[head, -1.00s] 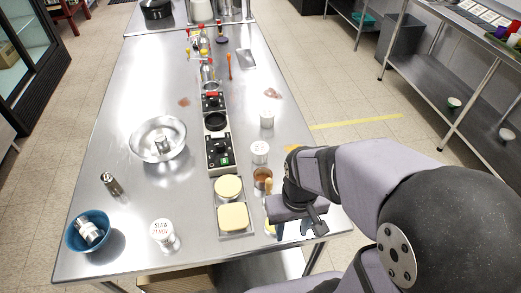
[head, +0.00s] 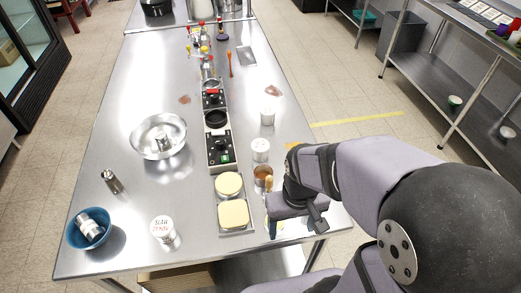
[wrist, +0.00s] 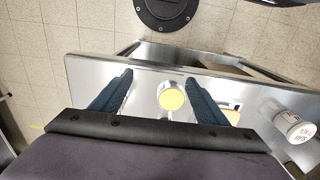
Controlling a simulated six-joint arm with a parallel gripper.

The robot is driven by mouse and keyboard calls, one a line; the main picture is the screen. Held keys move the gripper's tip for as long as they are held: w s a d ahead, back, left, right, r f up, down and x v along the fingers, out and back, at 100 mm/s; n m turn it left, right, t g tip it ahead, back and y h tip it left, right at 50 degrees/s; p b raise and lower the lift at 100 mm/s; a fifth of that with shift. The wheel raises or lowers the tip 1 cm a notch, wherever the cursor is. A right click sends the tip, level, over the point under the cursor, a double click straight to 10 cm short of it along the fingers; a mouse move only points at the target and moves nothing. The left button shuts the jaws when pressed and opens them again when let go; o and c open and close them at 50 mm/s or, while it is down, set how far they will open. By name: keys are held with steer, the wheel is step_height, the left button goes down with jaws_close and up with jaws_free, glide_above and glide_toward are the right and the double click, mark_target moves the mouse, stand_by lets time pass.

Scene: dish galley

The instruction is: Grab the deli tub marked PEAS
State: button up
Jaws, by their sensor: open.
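A tub or cup with a yellow top (wrist: 172,98) stands near the table's edge in the wrist view, between and beyond my fingers. Its side marking cannot be read. My gripper (wrist: 158,80) is open above it, fingers apart and holding nothing. In the head view my gripper (head: 294,228) is over the near right corner and hides most of that item. A white tub marked SLAW (head: 162,230) stands at the near edge; it also shows in the wrist view at right (wrist: 294,128). Two more white tubs, a nearer one (head: 260,150) and a farther one (head: 268,118), show no readable name.
A brown jar (head: 262,176) with a wooden-handled tool stands close behind my gripper. Two yellow-topped containers sit on a tray (head: 236,233) to its left. A steel bowl (head: 140,146), a blue bowl (head: 75,241) and a shaker (head: 112,182) stand farther left.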

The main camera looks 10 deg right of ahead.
steer(key=w+a+r+m+t+h+p, duration=0.1)
steer(key=w+a+r+m+t, duration=0.25)
steer(key=w, duration=0.85)
steer(key=w+a+r+m+t+h+p, duration=0.1)
steer(key=w+a+r+m+t, duration=0.2)
steer(key=w, duration=0.9)
steer(key=w+a+r+m+t+h+p, duration=0.15)
steer(key=w+a+t, duration=0.3)
steer(key=w, duration=0.75)
steer(key=m+g+h, duration=0.5)
steer(key=h, duration=0.4)
glide_toward(260, 145)
steer(key=w+d, duration=0.2)
steer(key=shift+d+f+y+p, duration=0.25)
steer(key=shift+p, duration=0.05)
steer(key=shift+s+f, duration=0.15)
steer(key=shift+s, duration=0.25)
steer(key=shift+p+x, duration=1.95)
steer(key=shift+x, duration=1.4)
steer(key=shift+w+d+f, duration=0.15)
steer(key=shift+d, duration=0.15)
steer(key=c, duration=1.2)
